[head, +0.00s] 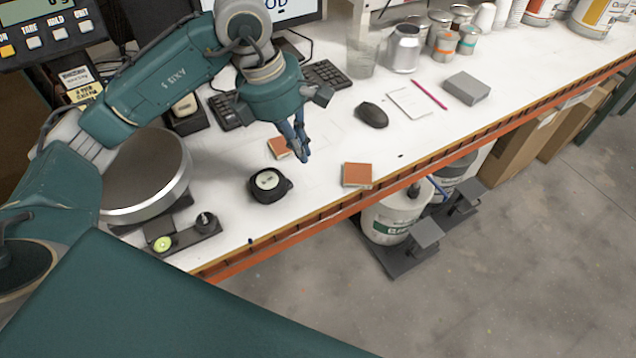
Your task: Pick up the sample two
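Two flat, square orange-brown samples lie on the white table in the head view. One sample (277,148) is partly hidden behind my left gripper. The other sample (357,174) lies to its right, near the table's front edge, fully in view. I see no number on either, so I cannot tell which is sample two. My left gripper (300,157) points down with its blue fingers at the right side of the first sample in the picture. Its fingers overlap in this view, so I cannot tell whether they are open or touch the sample. My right gripper is not in view.
A round scale (146,175) stands at the left. A black mouse (371,115), a notepad (411,102) and a grey box (466,88) lie further right. Cans and a keyboard (328,75) stand behind.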

